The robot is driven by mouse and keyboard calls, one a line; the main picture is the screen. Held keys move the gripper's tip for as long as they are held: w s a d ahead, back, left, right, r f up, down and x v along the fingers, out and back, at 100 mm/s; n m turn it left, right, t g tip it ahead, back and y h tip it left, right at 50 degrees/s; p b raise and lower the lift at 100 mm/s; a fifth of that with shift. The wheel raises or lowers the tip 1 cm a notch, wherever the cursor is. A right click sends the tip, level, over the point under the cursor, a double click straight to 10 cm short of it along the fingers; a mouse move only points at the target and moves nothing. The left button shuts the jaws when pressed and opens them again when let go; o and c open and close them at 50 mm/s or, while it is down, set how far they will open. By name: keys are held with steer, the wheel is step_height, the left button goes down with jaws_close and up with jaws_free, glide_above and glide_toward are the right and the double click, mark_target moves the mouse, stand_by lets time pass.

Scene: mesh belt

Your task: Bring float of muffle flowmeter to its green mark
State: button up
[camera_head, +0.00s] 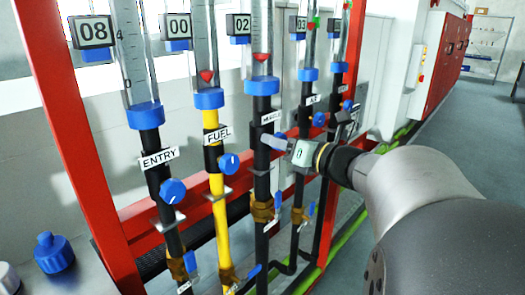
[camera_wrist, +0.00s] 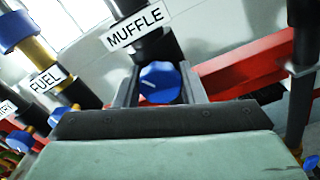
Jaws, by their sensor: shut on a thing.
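The muffle flowmeter (camera_head: 262,20) is the third tube from the left, above a blue collar (camera_head: 262,86) and a black pipe. Its red float (camera_head: 261,57) sits low in the tube, just above the collar. Its display (camera_head: 238,27) reads 02. I see no green mark on the visible part of this tube, whose top is cut off.
The entry knob (camera_head: 173,191) and fuel knob (camera_head: 229,163) stand to the left. More flowmeters stand to the right; one has a green mark (camera_head: 316,21). Red frame posts (camera_head: 70,140), brass fittings and blue valve levers surround the pipes. The floor at right (camera_head: 455,120) is clear.

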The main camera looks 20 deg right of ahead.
steer(key=n+b, duration=0.3)
steer(key=shift+f+n+b, duration=0.3)
steer(key=shift+n+b, duration=0.05)
steer(key=shift+n, duration=0.05)
steer(key=n+b, duration=0.3)
steer(key=b, duration=0.1)
steer(key=shift+n, duration=0.3)
steer(key=n+b, duration=0.3)
steer(key=b, duration=0.1)
steer(key=shift+n, duration=0.4)
steer(key=n+b, duration=0.4)
steer(key=b, duration=0.1)
steer(key=n+b, duration=0.3)
steer(key=n, duration=0.1)
steer(key=shift+b, duration=0.35)
steer(key=n+b, duration=0.3)
steer(key=shift+n, duration=0.3)
steer(key=n+b, duration=0.1)
steer(key=n, duration=0.1)
steer(key=n+b, duration=0.1)
steer(key=n, duration=0.1)
steer(key=n+b, duration=0.2)
steer(key=shift+r, duration=0.25)
